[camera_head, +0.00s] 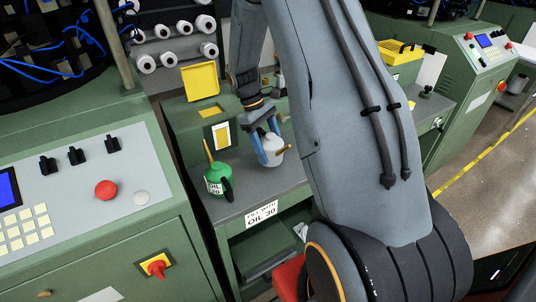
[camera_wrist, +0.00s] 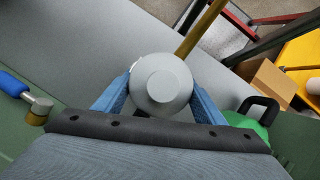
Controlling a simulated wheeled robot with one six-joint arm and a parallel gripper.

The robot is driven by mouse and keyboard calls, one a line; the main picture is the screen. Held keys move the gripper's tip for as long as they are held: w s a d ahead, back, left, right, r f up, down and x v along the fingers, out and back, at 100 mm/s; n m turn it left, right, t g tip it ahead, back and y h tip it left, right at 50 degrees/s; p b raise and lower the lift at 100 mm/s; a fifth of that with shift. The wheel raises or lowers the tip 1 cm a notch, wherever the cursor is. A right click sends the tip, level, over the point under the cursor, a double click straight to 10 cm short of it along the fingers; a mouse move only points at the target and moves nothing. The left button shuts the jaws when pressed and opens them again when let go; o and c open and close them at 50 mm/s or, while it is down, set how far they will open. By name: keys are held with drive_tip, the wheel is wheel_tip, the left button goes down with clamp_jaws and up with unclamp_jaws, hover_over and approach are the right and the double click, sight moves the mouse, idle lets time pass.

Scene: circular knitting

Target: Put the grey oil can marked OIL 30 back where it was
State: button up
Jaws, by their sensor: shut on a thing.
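The grey oil can (camera_head: 273,152) is between the blue fingers of my gripper (camera_head: 264,150), over the grey bench top. In the wrist view the can's round grey top (camera_wrist: 161,84) sits between both fingers (camera_wrist: 160,95), with the spout (camera_wrist: 200,28) pointing up and right. I cannot read a mark on the can or tell whether its base touches the bench. A label reading FILL WITH OIL 30 (camera_head: 262,213) is on the bench's front edge.
A green can marked OIL 20 (camera_head: 217,180) stands left of the grey can, close to it. A yellow open-lidded box (camera_head: 200,80) is behind. A blue-handled tool (camera_wrist: 25,97) shows in the wrist view.

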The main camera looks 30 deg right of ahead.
sight(269, 155)
drive_tip(key=shift+f+p, duration=0.4)
drive_tip(key=shift+f, duration=1.25)
drive_tip(key=shift+a+f, duration=0.1)
drive_tip(key=shift+f, duration=0.05)
drive_tip(key=o, duration=1.4)
drive_tip(key=b+v, duration=0.4)
drive_tip(key=v, duration=0.8)
drive_tip(key=s+a+m+t+y, duration=0.1)
drive_tip(key=s+a+m+t, duration=0.1)
drive_tip(key=s+a, duration=0.4)
drive_tip(key=s+a+m+t+y, duration=0.1)
drive_tip(key=s+a+m+t, duration=0.2)
drive_tip(key=s+a, duration=0.4)
drive_tip(key=s, duration=0.6)
drive_tip(key=shift+s+a+r, duration=0.2)
drive_tip(key=shift+s+r, duration=0.05)
drive_tip(key=shift+s, duration=0.1)
